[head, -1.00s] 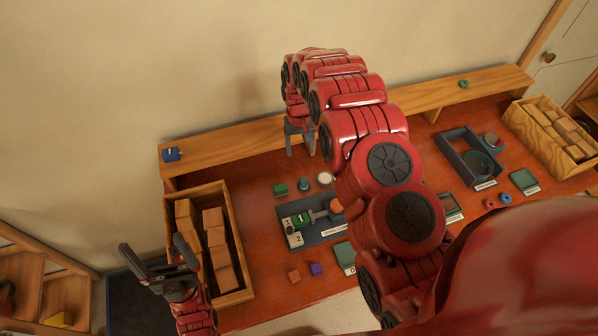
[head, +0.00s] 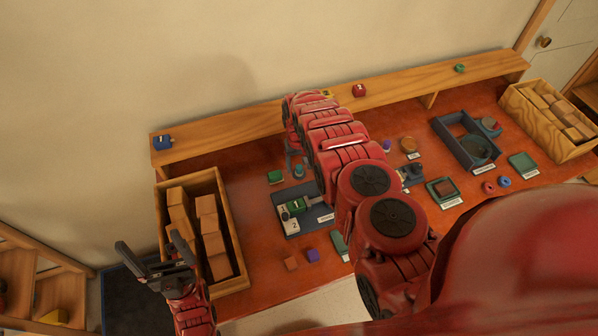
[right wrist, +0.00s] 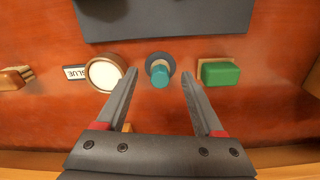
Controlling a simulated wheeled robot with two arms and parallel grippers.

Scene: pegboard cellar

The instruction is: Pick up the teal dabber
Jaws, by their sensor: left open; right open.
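The teal dabber (right wrist: 159,74) stands on the red tabletop, with a teal knob above a dark round base. It also shows in the head view (head: 299,171), beside the right gripper's fingers. My right gripper (right wrist: 158,80) is open, and the dabber lies between its fingertips in the wrist picture, with space on both sides. I cannot tell whether the tips are down at its height. In the head view my right gripper (head: 294,160) is partly hidden by my own arm. My left gripper (head: 150,243) is open and empty, near the wooden crate's left side.
A white-topped glue pot (right wrist: 104,73) is left of the dabber and a green block (right wrist: 220,73) is right of it, both close to the fingers. A dark tray (head: 287,222) lies nearby. A wooden crate (head: 240,245) of blocks stands left. A shelf (head: 225,127) runs along the back.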

